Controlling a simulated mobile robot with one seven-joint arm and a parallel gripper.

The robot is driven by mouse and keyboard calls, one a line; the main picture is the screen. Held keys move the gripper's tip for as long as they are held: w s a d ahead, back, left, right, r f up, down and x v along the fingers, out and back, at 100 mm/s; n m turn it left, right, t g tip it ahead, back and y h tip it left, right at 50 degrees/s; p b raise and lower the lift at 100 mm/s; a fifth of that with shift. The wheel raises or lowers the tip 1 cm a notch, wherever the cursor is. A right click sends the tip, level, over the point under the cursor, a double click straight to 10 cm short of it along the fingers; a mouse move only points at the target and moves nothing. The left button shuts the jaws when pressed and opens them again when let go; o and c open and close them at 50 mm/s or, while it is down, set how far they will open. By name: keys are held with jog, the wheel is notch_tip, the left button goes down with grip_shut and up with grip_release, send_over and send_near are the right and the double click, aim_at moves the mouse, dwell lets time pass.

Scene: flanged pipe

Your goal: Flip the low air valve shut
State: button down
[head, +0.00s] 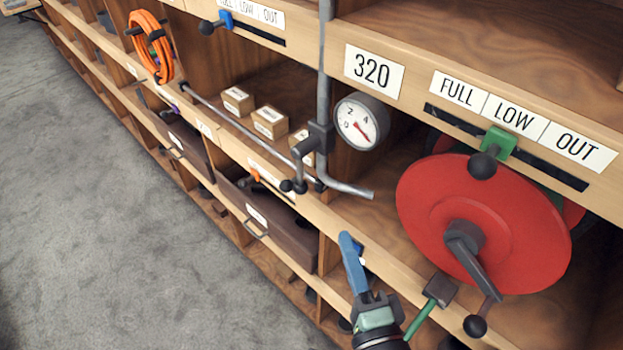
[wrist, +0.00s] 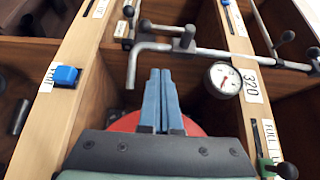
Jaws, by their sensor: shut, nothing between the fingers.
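A grey air pipe (head: 325,60) runs down the shelf front beside a round gauge (head: 361,122) and bends right at its lower end. A dark valve body with a lever (head: 304,148) sits on it left of the gauge. Lower down are small dark knobs (head: 294,186); I cannot tell which part is the low air valve's handle. In the wrist view the pipe (wrist: 158,47) lies beyond my fingertips, with a dark fitting (wrist: 187,36) on it. My gripper (head: 346,237) has blue fingers, shut and empty, below the bent pipe end. It also shows in the wrist view (wrist: 160,72).
A red reel (head: 425,205) with a crank stands right, beneath a FULL/LOW/OUT strip with a green slider (head: 498,145). A dark drawer (head: 270,225) is left. The floor (head: 100,220) at left is clear.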

jog(key=shift+s+d+f, duration=0.1)
jog(key=shift+f, duration=0.1)
jog(key=w+a+p, duration=0.5)
jog(key=w, duration=0.7)
jog(key=shift+a, duration=0.2)
jog(key=shift+f, duration=0.1)
